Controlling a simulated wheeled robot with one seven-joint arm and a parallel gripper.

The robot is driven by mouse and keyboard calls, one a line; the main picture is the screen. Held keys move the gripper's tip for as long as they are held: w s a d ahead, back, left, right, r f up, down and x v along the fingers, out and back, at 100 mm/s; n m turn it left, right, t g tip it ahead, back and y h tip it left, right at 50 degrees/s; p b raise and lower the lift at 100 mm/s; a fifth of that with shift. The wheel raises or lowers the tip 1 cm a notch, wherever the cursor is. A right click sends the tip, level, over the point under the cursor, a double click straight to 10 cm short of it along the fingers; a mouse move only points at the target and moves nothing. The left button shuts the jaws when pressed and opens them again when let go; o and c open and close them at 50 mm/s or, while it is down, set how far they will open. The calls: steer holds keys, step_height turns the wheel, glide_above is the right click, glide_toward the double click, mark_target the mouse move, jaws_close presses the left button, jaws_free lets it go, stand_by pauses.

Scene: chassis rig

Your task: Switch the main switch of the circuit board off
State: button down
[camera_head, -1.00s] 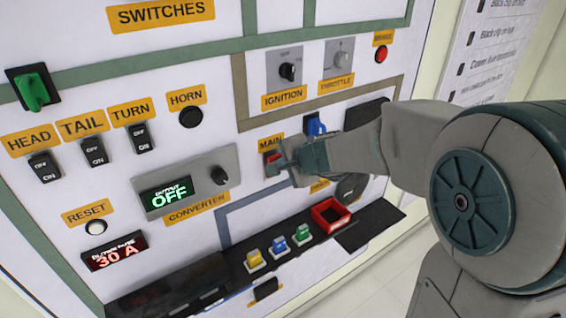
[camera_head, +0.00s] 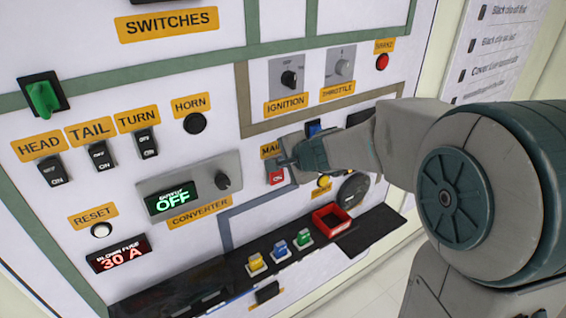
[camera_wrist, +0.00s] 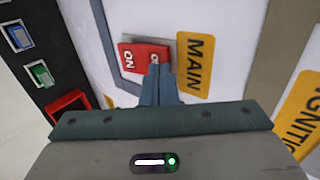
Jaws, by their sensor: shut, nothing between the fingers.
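The main switch is a red rocker (camera_head: 276,177) under the orange MAIN label (camera_head: 270,150), left of my gripper. It also shows in the wrist view (camera_wrist: 137,56), beside the MAIN label (camera_wrist: 194,64). Its ON half faces the camera and looks raised; the half nearer the label is darker and partly hidden by my fingers. My gripper (camera_head: 285,163) is shut and empty. Its fingertips (camera_wrist: 158,70) are at the half nearer the label and seem to touch it.
The ignition knob (camera_head: 289,78) and throttle knob (camera_head: 342,68) are above. The converter unit (camera_head: 188,188) is to the left. A blue part (camera_head: 314,127) sits close behind my gripper. Below are several coloured fuses (camera_head: 279,250) and a red tray (camera_head: 331,218) on a black ledge.

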stand_by(0.3)
steer(key=r+p+v, duration=0.1)
steer(key=v, duration=1.2)
steer(key=shift+w+a+p, duration=0.25)
steer(key=shift+w+p, duration=0.1)
steer(key=shift+w, duration=0.05)
steer(key=shift+r, duration=0.2)
steer(key=s+d+f+n+g+h, duration=0.1)
steer(key=s+d+f+n, duration=0.2)
steer(key=s, duration=0.3)
steer(key=s+d+f+n+g+h+b, duration=0.1)
steer(key=s+d+f+n+g+h, duration=0.1)
steer(key=s+n, duration=0.3)
steer(key=s+d+f+n+g+h, duration=0.2)
steer(key=s+f, duration=0.3)
steer(key=s, duration=0.4)
steer(key=shift+d+n, duration=0.8)
steer(key=shift+n, duration=0.1)
